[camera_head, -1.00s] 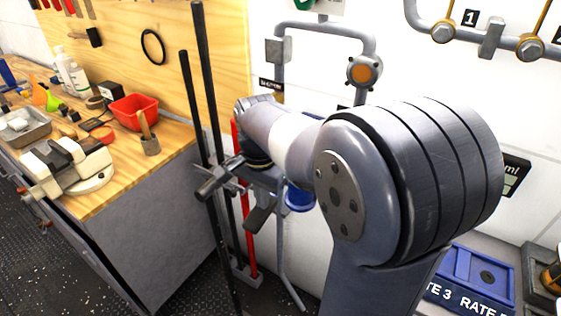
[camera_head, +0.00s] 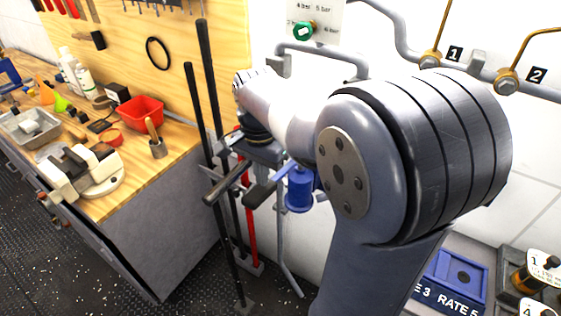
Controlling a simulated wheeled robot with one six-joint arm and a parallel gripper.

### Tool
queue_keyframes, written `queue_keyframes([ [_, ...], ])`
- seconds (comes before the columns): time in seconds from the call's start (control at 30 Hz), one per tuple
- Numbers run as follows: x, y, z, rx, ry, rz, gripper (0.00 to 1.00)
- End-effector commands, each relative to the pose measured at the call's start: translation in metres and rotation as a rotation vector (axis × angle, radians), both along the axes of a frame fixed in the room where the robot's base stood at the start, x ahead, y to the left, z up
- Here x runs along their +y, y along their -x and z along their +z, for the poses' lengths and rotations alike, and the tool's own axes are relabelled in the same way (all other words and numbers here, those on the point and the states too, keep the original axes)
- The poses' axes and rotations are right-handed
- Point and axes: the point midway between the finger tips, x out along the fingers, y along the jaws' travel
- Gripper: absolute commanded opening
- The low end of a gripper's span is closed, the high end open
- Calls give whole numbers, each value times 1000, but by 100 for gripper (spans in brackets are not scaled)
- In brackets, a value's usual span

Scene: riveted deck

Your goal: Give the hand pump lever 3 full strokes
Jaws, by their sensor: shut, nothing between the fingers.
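No other lever is clearly visible, and my arm hides much of the wall there.
Two tall black rods (camera_head: 203,95) and a red rod (camera_head: 251,225) stand close left of my gripper. A wooden workbench (camera_head: 115,195) with a vise and red bowl (camera_head: 141,112) is at left.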

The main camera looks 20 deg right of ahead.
Motion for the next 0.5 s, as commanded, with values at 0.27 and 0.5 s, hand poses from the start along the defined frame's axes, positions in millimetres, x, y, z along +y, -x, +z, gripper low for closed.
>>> queue_keyframes([
  [0.27, 0, 0, 4, 0, 0, 0, 0],
  [0.5, 0, 0, 2, 0, 0, 0, 0],
])
